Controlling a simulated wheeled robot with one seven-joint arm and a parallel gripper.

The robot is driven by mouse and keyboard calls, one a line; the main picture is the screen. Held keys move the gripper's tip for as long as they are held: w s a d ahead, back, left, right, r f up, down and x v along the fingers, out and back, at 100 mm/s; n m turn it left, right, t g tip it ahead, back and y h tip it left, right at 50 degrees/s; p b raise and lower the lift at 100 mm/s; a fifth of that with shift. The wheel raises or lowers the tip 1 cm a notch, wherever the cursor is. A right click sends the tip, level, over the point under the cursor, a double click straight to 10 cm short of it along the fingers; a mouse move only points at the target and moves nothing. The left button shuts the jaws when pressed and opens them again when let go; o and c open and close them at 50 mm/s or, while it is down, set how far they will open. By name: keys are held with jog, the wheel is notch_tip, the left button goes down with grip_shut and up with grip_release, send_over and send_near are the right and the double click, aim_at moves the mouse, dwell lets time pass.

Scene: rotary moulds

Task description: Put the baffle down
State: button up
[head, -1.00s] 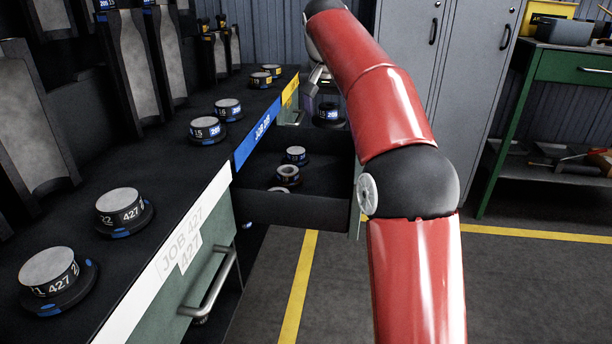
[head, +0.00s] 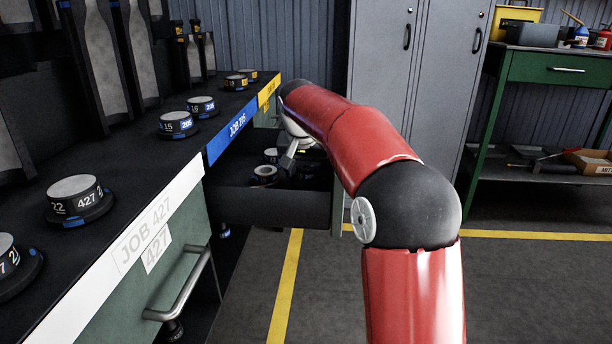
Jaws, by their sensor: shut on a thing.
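My gripper (head: 289,157) is lowered into the open dark drawer (head: 265,207) under the blue JOB 205 strip. Most of it is hidden behind my red arm. I cannot tell whether this baffle touches the drawer floor.
Labelled baffles stand on the bench top, such as one marked 427 (head: 76,198) and one marked 205 (head: 176,123). A shut green drawer (head: 170,275) is nearer. A grey cabinet (head: 380,90) and a green workbench (head: 560,68) stand behind. The floor at right is clear.

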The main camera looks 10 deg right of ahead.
jog(key=shift+f, duration=0.2)
jog(key=o, duration=0.9)
jog(key=p+v, duration=0.3)
jog(key=v, duration=0.9)
